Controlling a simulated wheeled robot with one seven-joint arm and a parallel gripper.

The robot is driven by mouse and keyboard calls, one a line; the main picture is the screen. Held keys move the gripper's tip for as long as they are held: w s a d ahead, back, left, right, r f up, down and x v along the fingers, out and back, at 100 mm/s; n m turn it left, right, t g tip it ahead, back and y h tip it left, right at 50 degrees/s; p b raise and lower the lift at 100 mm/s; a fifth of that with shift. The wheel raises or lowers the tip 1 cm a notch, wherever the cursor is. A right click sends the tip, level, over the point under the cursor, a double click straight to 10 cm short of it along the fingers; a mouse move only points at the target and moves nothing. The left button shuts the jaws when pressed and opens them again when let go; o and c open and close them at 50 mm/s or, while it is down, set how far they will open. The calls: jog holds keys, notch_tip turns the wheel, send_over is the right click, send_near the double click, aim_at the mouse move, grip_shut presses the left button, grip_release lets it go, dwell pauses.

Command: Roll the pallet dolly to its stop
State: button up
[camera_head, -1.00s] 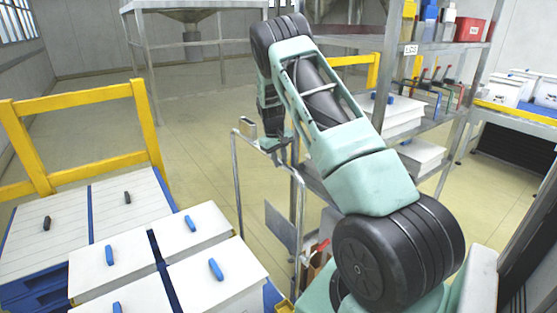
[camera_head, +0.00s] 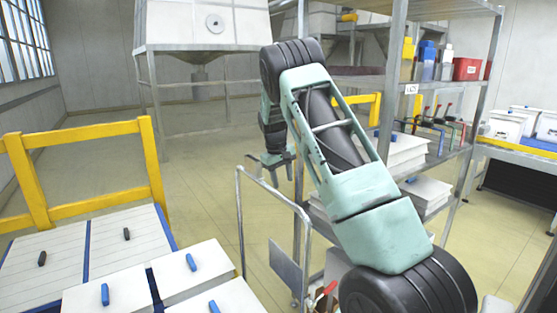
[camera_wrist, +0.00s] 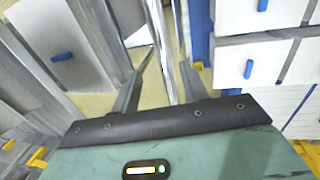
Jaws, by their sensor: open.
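A grey tubular push handle (camera_head: 241,220) stands upright in the middle of the head view, with a grey plate (camera_head: 285,268) on its frame. I cannot tell whether it belongs to the pallet dolly, as its base is hidden below the frame. My gripper (camera_head: 277,170) appears over the handle's top bar in the head view; contact cannot be told. In the wrist view my gripper (camera_wrist: 161,85) has its two fingers spread, with a pale metal bar (camera_wrist: 157,40) showing between and beyond them. Nothing is clearly held.
White boxes with blue handles (camera_head: 200,268) stand at lower left beside lidded boxes (camera_head: 122,252) with dark handles. A yellow rail (camera_head: 85,208) stands behind them. A metal shelf rack (camera_head: 389,90) with boxes is close on the right. Open floor (camera_head: 205,190) lies behind the handle.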

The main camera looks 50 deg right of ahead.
notch_tip(320, 180, up, 10)
jog(key=a+b, duration=0.1)
jog(key=shift+w+a+f, duration=0.25)
jog(key=shift+a, duration=0.15)
jog(key=shift+a, duration=0.1)
jog(key=s+a+f+n+t+y, duration=0.1)
jog(key=s+a+n, duration=0.1)
jog(key=a, duration=1.5)
jog(key=s+a+n+y, duration=0.1)
jog(key=a+n+y, duration=0.15)
jog(key=a, duration=1.55)
jog(key=s+a+f+n, duration=0.1)
jog(key=s+a+n, duration=0.1)
jog(key=s+a, duration=0.7)
jog(key=s+a+f+n, duration=0.2)
jog(key=s+a, duration=0.2)
jog(key=s, duration=0.6)
jog(key=s+a+f+n, duration=0.2)
jog(key=s+a, duration=0.2)
jog(key=s, duration=0.5)
jog(key=shift+s+a+h, duration=0.25)
jog(key=shift+s+h, duration=0.1)
jog(key=shift+s, duration=0.05)
jog(key=shift+n, duration=0.25)
